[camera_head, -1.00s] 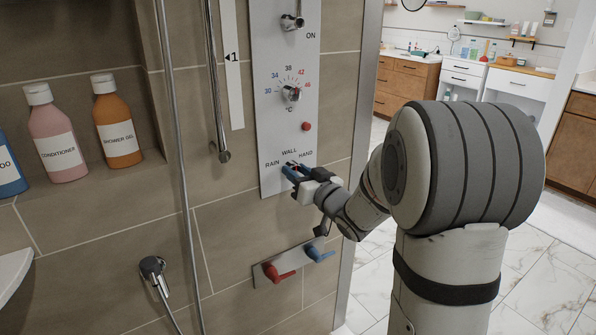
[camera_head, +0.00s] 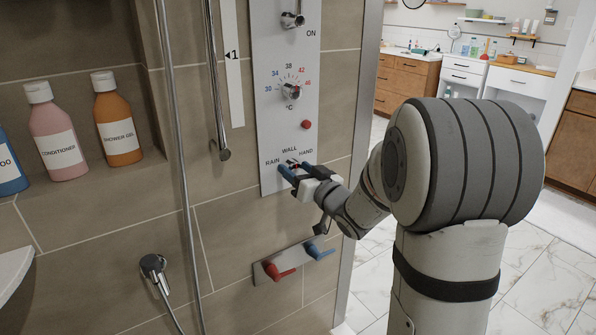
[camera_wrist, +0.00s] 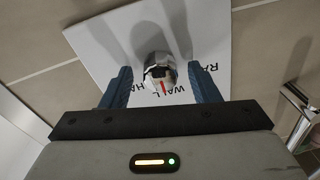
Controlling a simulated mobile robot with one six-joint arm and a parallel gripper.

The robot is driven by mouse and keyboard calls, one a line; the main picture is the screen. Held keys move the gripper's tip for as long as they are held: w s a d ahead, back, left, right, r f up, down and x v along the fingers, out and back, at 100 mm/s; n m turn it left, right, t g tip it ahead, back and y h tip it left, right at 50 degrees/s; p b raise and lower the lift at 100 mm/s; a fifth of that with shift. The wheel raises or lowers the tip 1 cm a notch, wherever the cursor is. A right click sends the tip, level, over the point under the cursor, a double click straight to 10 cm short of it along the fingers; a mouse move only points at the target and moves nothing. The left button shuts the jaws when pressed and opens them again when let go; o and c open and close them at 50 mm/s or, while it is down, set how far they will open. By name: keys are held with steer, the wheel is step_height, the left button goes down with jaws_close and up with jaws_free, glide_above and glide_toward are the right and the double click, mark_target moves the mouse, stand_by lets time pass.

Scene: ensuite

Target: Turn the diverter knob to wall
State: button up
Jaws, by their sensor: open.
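The diverter knob (camera_wrist: 161,72) is a small chrome knob on the white panel (camera_wrist: 112,32), below the temperature dial. In the wrist view its red mark points towards the WALL label, with RAIN and HAND partly covered on either side. My gripper (camera_wrist: 162,88) is open, with one blue finger on each side of the knob and a visible gap to both. In the head view my gripper (camera_head: 298,171) is at the panel's lower end, and its fingers hide most of the knob.
Above the knob are a red button (camera_head: 307,125) and the temperature dial (camera_head: 290,91). A shower hose (camera_head: 181,170) hangs to the left, near bottles in a niche.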

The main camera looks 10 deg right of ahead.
steer(key=v, duration=0.7)
steer(key=shift+s+d+p, duration=0.15)
steer(key=shift+s+p, duration=0.15)
steer(key=shift+s, duration=0.1)
steer(key=shift+r, duration=0.1)
steer(key=s+d+r+m+g+h+p, duration=0.3)
steer(key=s+r+g+h+p, duration=0.25)
steer(key=h+p, duration=0.35)
steer(key=s+a+r+g+p, duration=0.1)
steer(key=s+a+g+p, duration=0.1)
steer(key=s, duration=0.4)
steer(key=s+a+r+g+y+p, duration=0.1)
steer(key=s+a+g+p, duration=0.1)
steer(key=s, duration=0.4)
steer(key=s+a+r+g+p, duration=0.1)
steer(key=s+a+g+p, duration=0.1)
steer(key=s+g+p, duration=0.2)
steer(key=s+g, duration=0.1)
steer(key=s, duration=0.2)
steer(key=shift+r+n+y, duration=0.35)
steer(key=shift+n+y, duration=0.05)
